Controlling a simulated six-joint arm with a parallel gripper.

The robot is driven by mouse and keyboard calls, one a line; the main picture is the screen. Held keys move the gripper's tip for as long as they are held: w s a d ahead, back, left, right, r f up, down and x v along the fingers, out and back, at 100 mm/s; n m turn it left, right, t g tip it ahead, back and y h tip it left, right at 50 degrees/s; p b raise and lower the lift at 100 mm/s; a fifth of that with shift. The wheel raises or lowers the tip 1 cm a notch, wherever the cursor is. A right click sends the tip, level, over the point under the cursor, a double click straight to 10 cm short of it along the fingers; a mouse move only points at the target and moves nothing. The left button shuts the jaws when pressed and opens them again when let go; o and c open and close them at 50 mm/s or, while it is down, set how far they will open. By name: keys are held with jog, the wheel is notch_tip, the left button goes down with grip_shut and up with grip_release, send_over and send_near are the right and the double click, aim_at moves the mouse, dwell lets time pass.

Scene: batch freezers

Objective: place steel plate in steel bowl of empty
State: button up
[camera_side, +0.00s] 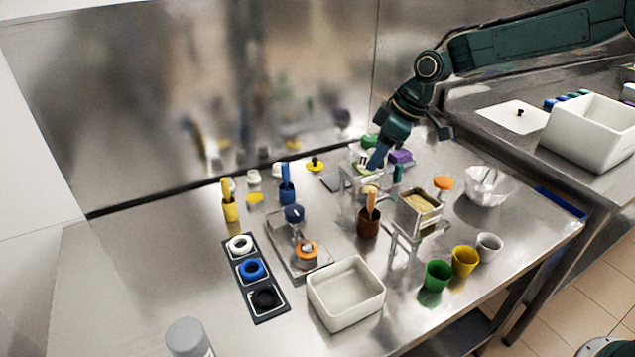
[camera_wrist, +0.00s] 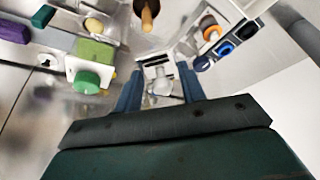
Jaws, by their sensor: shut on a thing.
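My gripper (camera_side: 387,167) points down over the back right of the steel table. In the wrist view my gripper (camera_wrist: 160,88) has its two blue fingers around a small shiny steel piece (camera_wrist: 160,86). It is shut on this piece; I cannot tell surely whether it is the steel plate. A steel-framed stand (camera_side: 355,188) is close below and left of my gripper. A pale shiny bowl (camera_side: 489,187) stands upright at the right; a thin utensil seems to lean in it. I cannot single out the empty steel bowl for sure.
A white tub (camera_side: 345,318) stands at the front. A framed box with yellowish contents (camera_side: 420,228) stands between my gripper and the green (camera_side: 437,290), yellow and grey cups. A brown cup with a wooden handle (camera_side: 369,222) stands mid-table. The left table surface is mostly clear.

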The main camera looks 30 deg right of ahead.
jog(key=d+m+t+h, duration=0.15)
jog(key=d+m, duration=0.35)
jog(key=d, duration=1.5)
jog(key=m+h, duration=0.2)
jog(key=m, duration=0.3)
send_over(490, 188)
jog(key=s+a, duration=0.2)
jog(key=a, duration=0.3)
jog(key=f, duration=1.5)
jog(key=shift+s+d+f, duration=0.1)
jog(key=shift+d+f, duration=0.05)
jog(key=shift+d, duration=0.1)
jog(key=shift+f, duration=2.1)
jog(key=shift+f, duration=0.15)
jog(key=o, duration=1.1)
